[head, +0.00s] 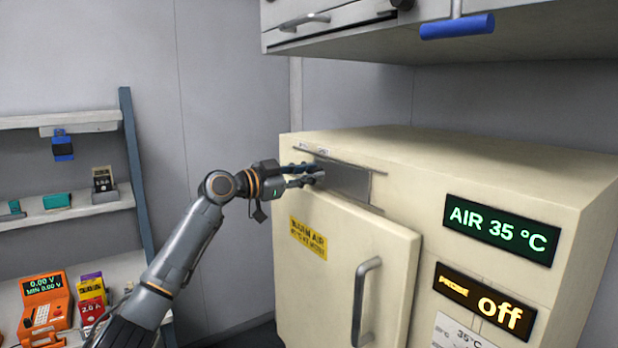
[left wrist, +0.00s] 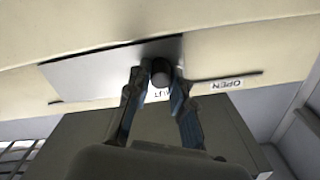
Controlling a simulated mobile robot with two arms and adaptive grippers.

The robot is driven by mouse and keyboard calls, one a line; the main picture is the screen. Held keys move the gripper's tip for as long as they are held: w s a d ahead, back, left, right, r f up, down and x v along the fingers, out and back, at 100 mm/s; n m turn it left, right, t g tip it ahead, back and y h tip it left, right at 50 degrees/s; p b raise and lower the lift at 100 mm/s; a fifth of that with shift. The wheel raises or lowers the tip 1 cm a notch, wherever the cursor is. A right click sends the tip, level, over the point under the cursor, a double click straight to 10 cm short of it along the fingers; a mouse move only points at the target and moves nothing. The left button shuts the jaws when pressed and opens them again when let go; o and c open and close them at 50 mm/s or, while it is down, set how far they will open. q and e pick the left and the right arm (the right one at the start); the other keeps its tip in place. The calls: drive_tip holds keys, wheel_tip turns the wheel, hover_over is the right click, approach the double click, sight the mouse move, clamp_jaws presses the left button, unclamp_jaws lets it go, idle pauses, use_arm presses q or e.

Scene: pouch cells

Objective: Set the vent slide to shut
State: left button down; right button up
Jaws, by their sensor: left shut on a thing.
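The vent slide is a grey metal plate (head: 348,183) in a rail on the upper front of the cream cabinet (head: 455,165). My left gripper (head: 316,174) reaches its left end in the head view. In the left wrist view the plate (left wrist: 95,75) runs left from a dark round knob (left wrist: 161,73). My left gripper (left wrist: 158,85) is shut on this knob, one finger on each side. An upside-down "OPEN" label (left wrist: 226,86) lies right of the fingers. A second label (left wrist: 160,94), apparently ending in "UT", is partly hidden behind the knob and fingers. My right gripper is out of view.
Below the slide is a door with a yellow warm air sign (head: 308,238) and a vertical handle (head: 364,300). Displays read "AIR 35 °C" (head: 502,230) and "off" (head: 485,302). A wall cupboard (head: 350,22) hangs above. Shelves (head: 70,212) stand at left.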

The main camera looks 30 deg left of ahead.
use_arm(q)
drive_tip(key=c, duration=1.2)
unclamp_jaws()
drive_tip(key=shift+d+f, duration=0.2)
drive_tip(key=shift+d, duration=0.05)
drive_tip(key=shift+o, duration=0.2)
drive_tip(key=shift+d+r, duration=0.1)
drive_tip(key=v, duration=1.2)
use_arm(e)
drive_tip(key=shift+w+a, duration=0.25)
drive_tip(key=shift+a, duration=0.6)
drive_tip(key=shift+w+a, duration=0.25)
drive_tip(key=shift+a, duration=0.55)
